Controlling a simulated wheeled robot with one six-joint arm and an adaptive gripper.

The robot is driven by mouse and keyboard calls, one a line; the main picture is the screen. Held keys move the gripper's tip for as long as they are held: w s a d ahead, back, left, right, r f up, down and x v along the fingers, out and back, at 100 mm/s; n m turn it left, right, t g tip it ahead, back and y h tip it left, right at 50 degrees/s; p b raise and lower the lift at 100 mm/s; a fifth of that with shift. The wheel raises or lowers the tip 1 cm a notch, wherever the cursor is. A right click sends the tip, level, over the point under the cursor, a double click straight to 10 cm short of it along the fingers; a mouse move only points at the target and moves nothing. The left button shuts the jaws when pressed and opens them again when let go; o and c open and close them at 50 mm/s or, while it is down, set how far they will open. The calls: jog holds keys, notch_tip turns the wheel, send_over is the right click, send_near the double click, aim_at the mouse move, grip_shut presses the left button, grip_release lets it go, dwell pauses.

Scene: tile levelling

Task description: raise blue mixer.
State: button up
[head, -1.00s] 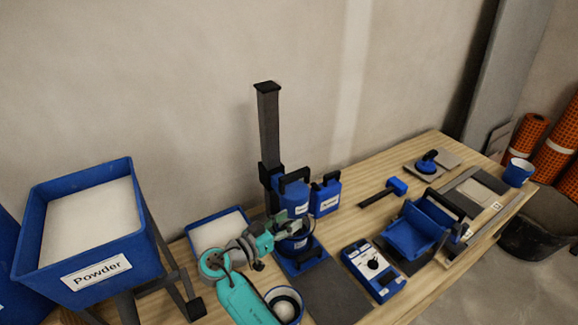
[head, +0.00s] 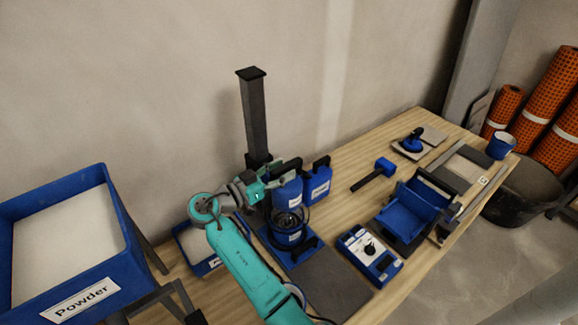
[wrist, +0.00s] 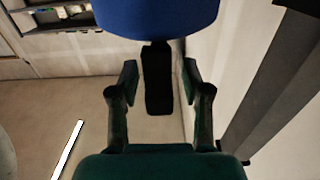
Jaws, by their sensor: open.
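The blue mixer head (head: 287,195) hangs on a dark upright column (head: 255,115), above a blue bucket (head: 290,238) on the mixer's blue base. A wire whisk shows at the bucket's mouth. My gripper (head: 286,168) is at the top of the mixer head, by its black handle. In the wrist view, the open fingers of my gripper (wrist: 157,88) stand on either side of the black handle (wrist: 157,78), with a gap visible on both sides. The blue mixer body (wrist: 157,18) fills the top of that view. My gripper partly hides the handle in the head view.
A blue jug (head: 318,182) stands close right of the mixer. A control box (head: 369,257), a mallet (head: 375,172) and a blue tray-like container (head: 411,213) lie further right. A powder bin (head: 75,250) stands at left. The wall is close behind the column.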

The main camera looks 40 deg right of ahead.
jog(key=shift+d, duration=1.45)
grip_shut()
